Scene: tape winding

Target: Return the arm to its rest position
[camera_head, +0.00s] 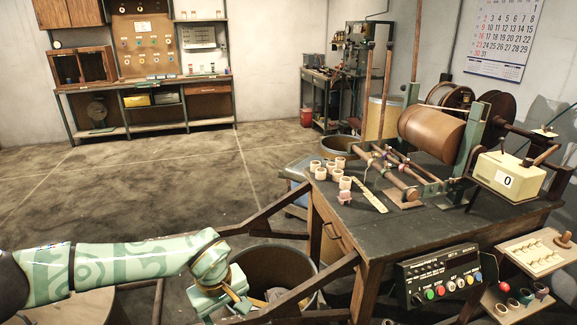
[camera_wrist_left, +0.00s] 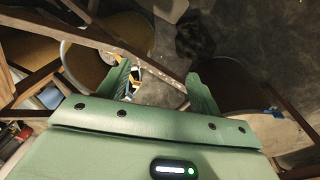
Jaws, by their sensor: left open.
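My left arm (camera_head: 120,268), pale green with swirl patterns, comes in from the left and reaches low across the front of the scene. Its gripper (camera_head: 232,308) hangs at the bottom, in front of a round dark bin (camera_head: 272,262), left of the workbench (camera_head: 400,230). In the left wrist view the gripper (camera_wrist_left: 158,78) is open, its two green fingers wide apart with nothing between them but the floor and a wooden beam below. My right arm and gripper are not in view.
Wooden beams (camera_head: 300,210) run from the bench close by my left gripper. The bench carries a winding machine with a brown drum (camera_head: 432,132), several small tape rolls (camera_head: 337,170) and a counter box (camera_head: 508,176). A button panel (camera_head: 440,278) hangs at its front. Open floor (camera_head: 130,185) lies behind my arm.

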